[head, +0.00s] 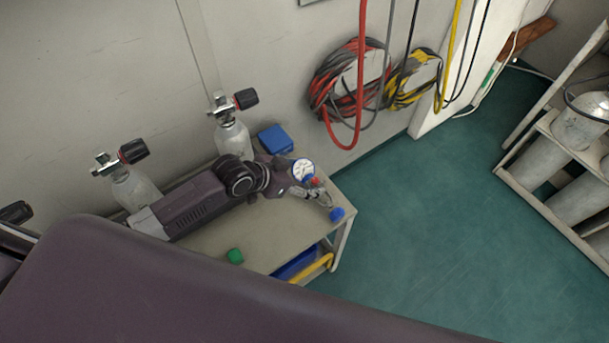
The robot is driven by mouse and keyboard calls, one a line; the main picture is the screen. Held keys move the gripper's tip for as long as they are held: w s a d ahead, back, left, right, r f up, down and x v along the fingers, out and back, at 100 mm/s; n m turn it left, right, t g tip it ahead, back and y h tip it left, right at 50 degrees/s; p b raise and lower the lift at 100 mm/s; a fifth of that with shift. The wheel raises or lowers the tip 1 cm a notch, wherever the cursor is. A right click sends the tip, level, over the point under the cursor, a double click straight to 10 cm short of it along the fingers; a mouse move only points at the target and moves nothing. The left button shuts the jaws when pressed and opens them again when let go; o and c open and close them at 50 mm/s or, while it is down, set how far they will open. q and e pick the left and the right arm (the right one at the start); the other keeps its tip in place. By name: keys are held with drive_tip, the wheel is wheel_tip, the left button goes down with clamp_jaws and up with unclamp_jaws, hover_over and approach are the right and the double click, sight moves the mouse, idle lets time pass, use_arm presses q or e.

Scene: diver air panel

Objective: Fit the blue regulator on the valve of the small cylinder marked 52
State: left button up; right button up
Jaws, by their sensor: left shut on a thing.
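My left gripper (318,194) is shut on the blue regulator (336,214), over the right end of the bench. The regulator shows a white-faced gauge (303,170), a small red part and a blue end; the fingers hide some of it. Two small pale cylinders stand along the wall behind the bench, one at the back (233,138) and one further left (135,190). Each has a metal valve with a black knob. A third black knob (15,212) shows at the left edge. No number can be read on any cylinder. My right gripper is not in view.
The bench (258,222) carries a blue box (275,139) and a green cap-like thing (235,256). Below it are a blue bin (298,262) and a yellow bar. Coiled red and yellow hoses (348,85) hang on the wall. A rack of grey cylinders (578,190) stands right; the floor between is clear.

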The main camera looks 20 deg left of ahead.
sight(305, 179)
use_arm(q)
drive_tip(key=shift+w+f, duration=0.1)
drive_tip(key=shift+f, duration=0.2)
idle(0.4)
drive_tip(key=o, duration=1.7)
drive_tip(key=shift+o, duration=0.6)
drive_tip(key=shift+f, duration=0.15)
wheel_tip(305, 179, up, 10)
drive_tip(key=shift+d, duration=0.1)
